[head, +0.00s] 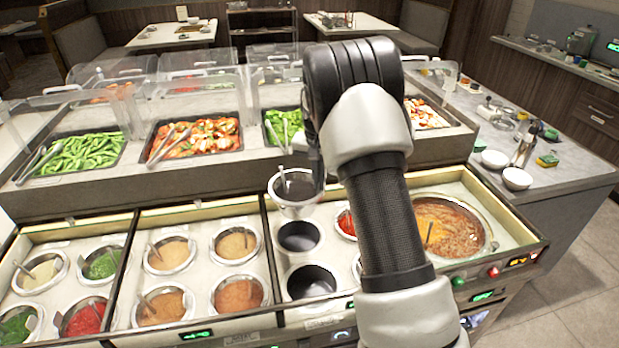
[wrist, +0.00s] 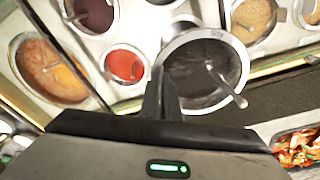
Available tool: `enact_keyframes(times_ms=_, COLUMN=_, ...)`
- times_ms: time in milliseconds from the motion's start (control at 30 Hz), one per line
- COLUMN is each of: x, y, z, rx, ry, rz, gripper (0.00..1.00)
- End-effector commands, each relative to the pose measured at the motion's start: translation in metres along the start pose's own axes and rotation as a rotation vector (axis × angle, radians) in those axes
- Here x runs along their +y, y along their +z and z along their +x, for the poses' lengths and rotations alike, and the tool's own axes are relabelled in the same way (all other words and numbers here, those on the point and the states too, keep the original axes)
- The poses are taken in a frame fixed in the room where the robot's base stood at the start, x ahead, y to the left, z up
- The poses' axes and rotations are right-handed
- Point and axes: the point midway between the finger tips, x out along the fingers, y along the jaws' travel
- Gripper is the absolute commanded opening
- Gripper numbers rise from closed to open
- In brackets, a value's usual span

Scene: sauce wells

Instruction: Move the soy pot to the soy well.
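The soy pot (head: 297,188) is a metal pot with dark sauce and a spoon, above the back end of the column with two dark round wells. In the wrist view, the pot (wrist: 205,75) shows a rim label that seems to read "Soy". My gripper (wrist: 163,92) has its fingers close together at the pot's rim and seems shut on it. The pot looks raised above the counter. One dark, empty-looking well (head: 299,237) lies just in front of it, and another (head: 310,281) lies nearer. No well label is readable. My arm hides the fingers in the head view.
Pots of tan sauce (head: 236,244) stand to the left. A red sauce pot (wrist: 125,65) is close beside the wells. A large soup pot (head: 447,228) is to the right. Food trays (head: 196,139) with clear covers stand on the raised shelf behind.

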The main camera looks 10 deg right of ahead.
Motion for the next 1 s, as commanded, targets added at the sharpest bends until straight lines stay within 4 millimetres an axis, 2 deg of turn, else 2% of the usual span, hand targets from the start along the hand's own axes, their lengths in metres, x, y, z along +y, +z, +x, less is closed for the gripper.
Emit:
enact_keyframes(times_ms=267, x=0.003, y=-0.004, z=0.006, rx=0.004, ry=-0.002, rz=0.011, gripper=0.0)
enact_keyframes(times_ms=1000, x=0.002, y=0.004, z=0.061, rx=0.004, ry=-0.002, rz=0.01, gripper=0.0)
